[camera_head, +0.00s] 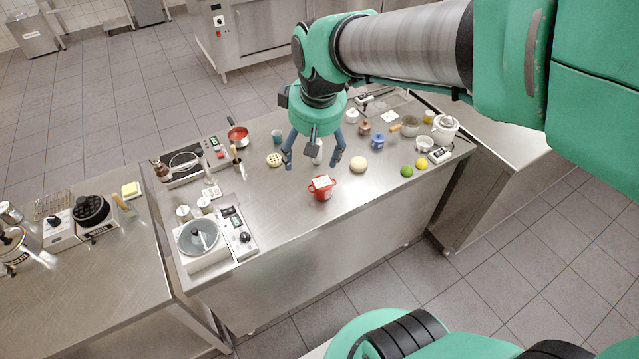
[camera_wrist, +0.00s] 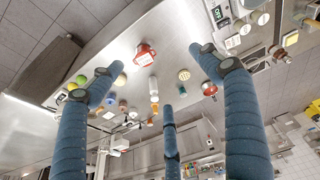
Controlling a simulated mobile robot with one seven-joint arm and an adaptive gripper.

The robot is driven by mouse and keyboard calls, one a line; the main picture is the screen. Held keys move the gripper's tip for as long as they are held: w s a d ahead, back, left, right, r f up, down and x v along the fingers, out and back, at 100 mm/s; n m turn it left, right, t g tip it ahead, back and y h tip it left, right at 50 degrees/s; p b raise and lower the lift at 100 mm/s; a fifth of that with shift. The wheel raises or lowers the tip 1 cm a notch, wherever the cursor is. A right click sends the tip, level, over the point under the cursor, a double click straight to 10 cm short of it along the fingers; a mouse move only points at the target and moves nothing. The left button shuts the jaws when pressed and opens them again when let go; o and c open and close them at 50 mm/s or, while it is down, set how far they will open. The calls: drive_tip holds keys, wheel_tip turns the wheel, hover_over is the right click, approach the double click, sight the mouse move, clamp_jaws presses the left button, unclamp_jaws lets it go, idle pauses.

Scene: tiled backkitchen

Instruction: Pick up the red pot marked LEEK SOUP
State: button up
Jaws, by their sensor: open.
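The red pot (camera_head: 321,188) stands upright near the front edge of the steel table, with a white label on it too small to read here. It also shows in the wrist view (camera_wrist: 145,55), at the upper middle, beyond the fingertips. My gripper (camera_head: 313,160) is open and empty above the table, a little behind the red pot in the head view. In the wrist view its blue fingers (camera_wrist: 160,75) are spread wide and touch nothing.
A pale round item (camera_head: 358,164) stands right of the red pot, with a lime (camera_head: 407,171) and a lemon (camera_head: 421,162) farther right. A white bottle (camera_head: 317,152) stands behind, between the fingers. A red saucepan (camera_head: 238,135) is at back left. Table left of the pot is clear.

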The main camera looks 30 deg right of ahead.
drive_tip(key=w+d+f+n+g, duration=0.1)
drive_tip(key=w+d+f+g, duration=0.1)
drive_tip(key=w+d+f, duration=0.55)
drive_tip(key=n+g+p, duration=0.1)
hover_over(323, 181)
wheel_tip(323, 181, down, 12)
drive_tip(key=shift+a+r, duration=0.1)
drive_tip(key=shift+r, duration=0.05)
drive_tip(key=shift+f+b, duration=0.6)
drive_tip(key=shift+f, duration=3.65)
drive_tip(key=shift+f, duration=0.1)
drive_tip(key=shift+s+a+f+b, duration=0.1)
drive_tip(key=shift+f+b, duration=0.4)
drive_tip(key=shift+f, duration=2)
